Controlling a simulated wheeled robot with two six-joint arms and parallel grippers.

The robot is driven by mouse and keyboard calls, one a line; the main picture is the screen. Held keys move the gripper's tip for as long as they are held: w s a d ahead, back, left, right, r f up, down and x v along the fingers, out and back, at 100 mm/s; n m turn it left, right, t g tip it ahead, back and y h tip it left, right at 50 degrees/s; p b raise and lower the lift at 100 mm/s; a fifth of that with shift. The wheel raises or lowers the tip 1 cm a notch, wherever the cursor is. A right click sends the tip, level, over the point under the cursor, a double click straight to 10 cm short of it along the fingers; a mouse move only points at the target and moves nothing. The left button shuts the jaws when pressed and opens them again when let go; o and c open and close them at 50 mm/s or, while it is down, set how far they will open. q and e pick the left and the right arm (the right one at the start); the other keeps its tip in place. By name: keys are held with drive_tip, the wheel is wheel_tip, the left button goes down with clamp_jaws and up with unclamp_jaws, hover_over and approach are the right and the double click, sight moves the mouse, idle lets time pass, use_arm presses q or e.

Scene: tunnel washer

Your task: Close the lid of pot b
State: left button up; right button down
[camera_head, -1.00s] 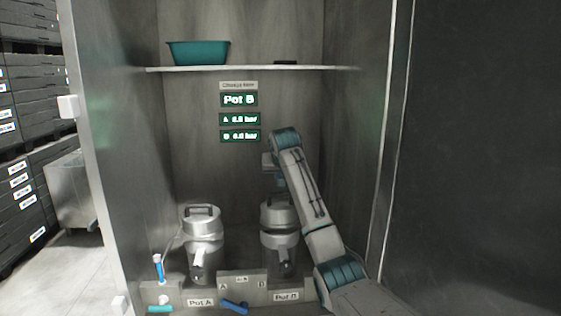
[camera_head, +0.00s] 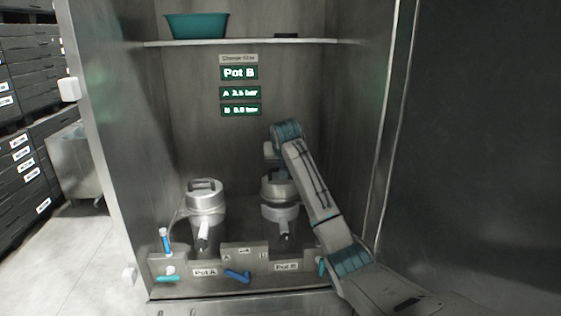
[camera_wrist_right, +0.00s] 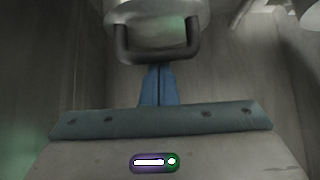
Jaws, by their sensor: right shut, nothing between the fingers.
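Pot B (camera_head: 281,212) is a steel pot at the back of the cabinet, behind the label "Pot B" (camera_head: 287,267). Its lid (camera_head: 273,186) sits at the top of the pot and looks roughly level; I cannot tell whether it is fully seated. My right gripper (camera_head: 281,173) is at the lid, its tips partly hidden by my arm. In the right wrist view the blue fingers (camera_wrist_right: 158,84) are together and empty, close to the lid's dark handle (camera_wrist_right: 157,57). I cannot tell whether they touch it. My left gripper is not in view.
Pot A (camera_head: 206,207) stands to the left with its lid on. A low front panel (camera_head: 245,258) carries blue and teal levers. A shelf (camera_head: 250,42) above holds a teal tub (camera_head: 196,26). A display (camera_head: 239,73) reads "Pot B". Cabinet walls stand close on both sides.

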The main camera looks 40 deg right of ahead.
sight(282, 181)
drive_tip(key=shift+s+a+f+t+h+b, duration=0.35)
drive_tip(key=shift+s+f+t+h+b, duration=0.4)
drive_tip(key=shift+b, duration=1.35)
drive_tip(key=shift+s+a+f+t+h+b, duration=0.35)
drive_tip(key=shift+t+b, duration=0.6)
drive_tip(key=shift+b, duration=1.1)
drive_tip(key=shift+s+f+t+b, duration=0.1)
drive_tip(key=shift+t+b, duration=0.2)
drive_tip(key=shift+b, duration=0.1)
drive_tip(key=shift+s+r, duration=0.1)
drive_tip(key=shift+r, duration=0.15)
